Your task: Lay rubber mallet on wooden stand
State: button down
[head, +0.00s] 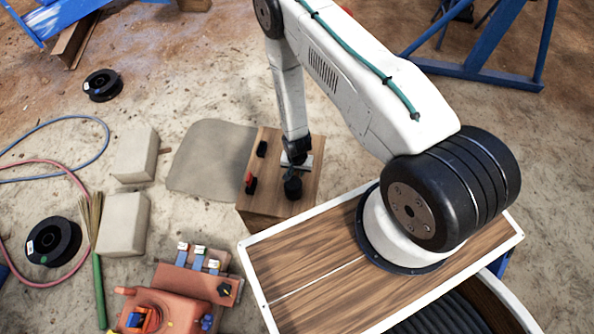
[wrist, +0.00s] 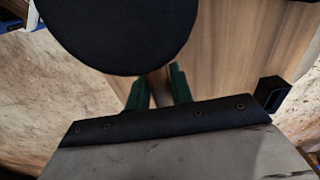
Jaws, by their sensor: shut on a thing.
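The wooden stand (head: 275,207) is a brown box with a wood-grain top, left of my base. My gripper (wrist: 160,88) points down over it, its two green fingers shut on the pale handle of the rubber mallet (wrist: 118,30). The mallet's round black head fills the top of the wrist view; in the head view it is a small dark shape over the stand's top. The wood-grain top (wrist: 232,50) lies behind the fingers. I cannot tell whether the mallet touches the stand. Most of the handle is hidden by the gripper.
On the stand are a small black block (head: 262,149) and a black holder with a red part (head: 250,185). Left of it are pale stone blocks (head: 124,224). An orange machine (head: 195,284) stands at the lower left. Hoses and black spools (head: 53,241) lie farther left.

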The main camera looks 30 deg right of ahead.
jog(key=c, duration=1.2)
grip_release()
jog(key=shift+f, duration=0.1)
jog(key=shift+c, duration=0.2)
